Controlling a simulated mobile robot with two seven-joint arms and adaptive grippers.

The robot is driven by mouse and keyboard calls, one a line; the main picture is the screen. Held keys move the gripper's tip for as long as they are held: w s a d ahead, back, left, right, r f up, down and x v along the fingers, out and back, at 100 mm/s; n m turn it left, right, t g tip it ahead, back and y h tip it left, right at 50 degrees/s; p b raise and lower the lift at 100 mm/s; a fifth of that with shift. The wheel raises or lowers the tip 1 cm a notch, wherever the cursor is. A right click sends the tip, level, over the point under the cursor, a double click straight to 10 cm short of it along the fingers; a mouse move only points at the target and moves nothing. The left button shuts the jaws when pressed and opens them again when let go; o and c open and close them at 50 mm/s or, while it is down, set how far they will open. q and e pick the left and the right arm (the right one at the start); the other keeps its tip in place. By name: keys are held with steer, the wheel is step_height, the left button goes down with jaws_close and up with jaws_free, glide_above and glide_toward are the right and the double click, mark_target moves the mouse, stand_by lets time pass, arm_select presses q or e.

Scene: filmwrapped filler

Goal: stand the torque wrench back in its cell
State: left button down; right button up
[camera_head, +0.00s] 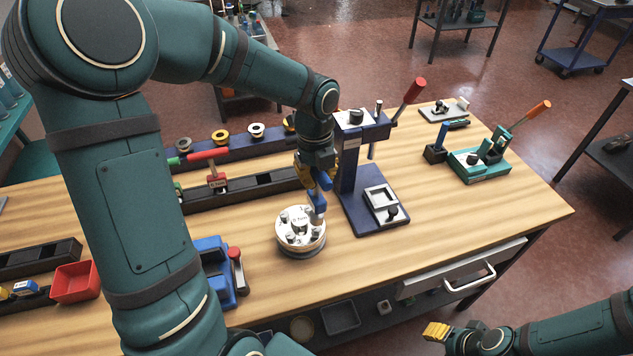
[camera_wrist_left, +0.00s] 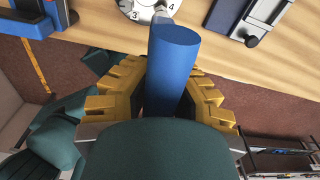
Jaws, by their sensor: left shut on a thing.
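My left gripper (camera_head: 314,180) is shut on a blue-handled tool, which I take to be the torque wrench (camera_head: 319,203). In the left wrist view the blue handle (camera_wrist_left: 174,60) stands out between the yellow fingers (camera_wrist_left: 160,97), with a grey part beyond its far end. The tool is over the right side of a round white holder (camera_head: 289,226) with numbered places and several short posts. The holder's edge also shows in the left wrist view (camera_wrist_left: 138,8). I cannot tell whether the tool's tip is in a cell or above it. My right gripper (camera_head: 437,331) is in front of the bench; its finger gap is unclear.
A blue press (camera_head: 365,212) stands close right of the holder. A dark rail (camera_head: 245,192) and a rack with several rings (camera_head: 222,137) lie behind. A blue tool (camera_head: 236,277) and a red bin (camera_head: 77,282) are at left. Bare wood lies front right of the holder.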

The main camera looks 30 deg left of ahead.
arm_select(q)
steer(key=shift+r, duration=0.65)
